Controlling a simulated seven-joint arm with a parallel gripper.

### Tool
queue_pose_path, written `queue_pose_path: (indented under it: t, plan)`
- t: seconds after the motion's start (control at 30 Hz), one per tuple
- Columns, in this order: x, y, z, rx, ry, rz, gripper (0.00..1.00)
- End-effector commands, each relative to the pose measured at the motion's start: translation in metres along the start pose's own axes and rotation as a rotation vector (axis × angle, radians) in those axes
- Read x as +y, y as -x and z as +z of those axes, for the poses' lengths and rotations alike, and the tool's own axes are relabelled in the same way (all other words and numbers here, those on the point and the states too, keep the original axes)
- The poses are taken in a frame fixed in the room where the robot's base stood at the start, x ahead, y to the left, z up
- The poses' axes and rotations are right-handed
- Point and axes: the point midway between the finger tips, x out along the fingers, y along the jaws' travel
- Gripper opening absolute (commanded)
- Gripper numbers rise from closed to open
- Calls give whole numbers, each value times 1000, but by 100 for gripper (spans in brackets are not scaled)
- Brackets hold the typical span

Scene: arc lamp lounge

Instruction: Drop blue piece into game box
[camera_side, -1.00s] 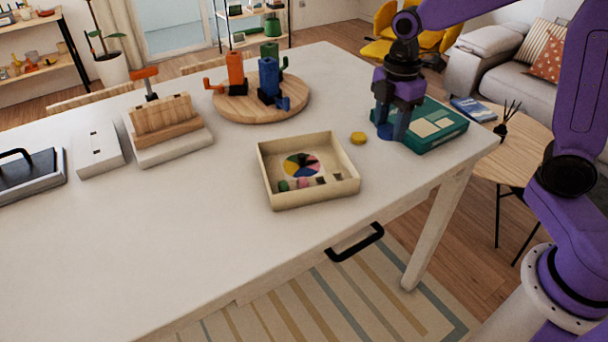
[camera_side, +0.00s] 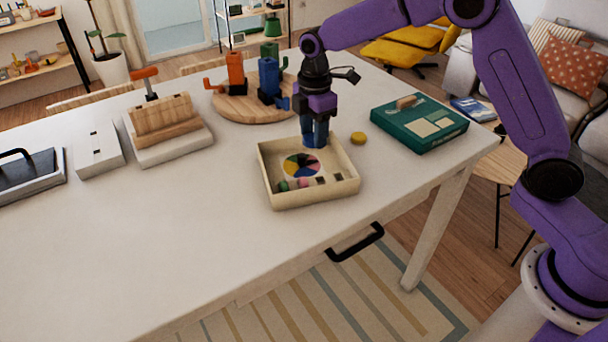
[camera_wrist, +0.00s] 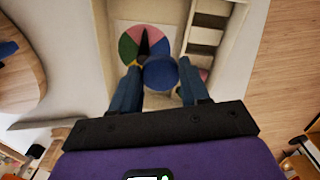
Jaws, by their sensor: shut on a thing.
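The game box (camera_side: 350,189) is a shallow, open, cream tray on the white table, with a coloured spinner disc (camera_side: 300,165) and small compartments inside. It also shows in the wrist view (camera_wrist: 238,30). My gripper (camera_side: 315,143) is above the far side of the box, pointing down. It is shut on the blue piece (camera_wrist: 160,72), a round disc between the fingertips in the wrist view. In the side view the blue piece (camera_side: 314,141) shows only in part, low between the fingers. I cannot tell its exact height over the box floor.
A yellow disc (camera_side: 358,138) lies on the table right of the box. A green box (camera_side: 420,128) is near the right edge. A wooden rack (camera_side: 165,121) is at left. The front table is clear.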

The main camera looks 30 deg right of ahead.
Motion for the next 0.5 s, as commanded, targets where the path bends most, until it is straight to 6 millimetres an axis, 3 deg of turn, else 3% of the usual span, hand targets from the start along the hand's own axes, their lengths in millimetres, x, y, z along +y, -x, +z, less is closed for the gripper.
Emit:
queue_pose_path:
  t: [0.2, 0.5]
  plan:
    - [0, -23, 1, -1, 0, -2, 17]
    - [0, -36, 1, 0, -1, 1, 17]
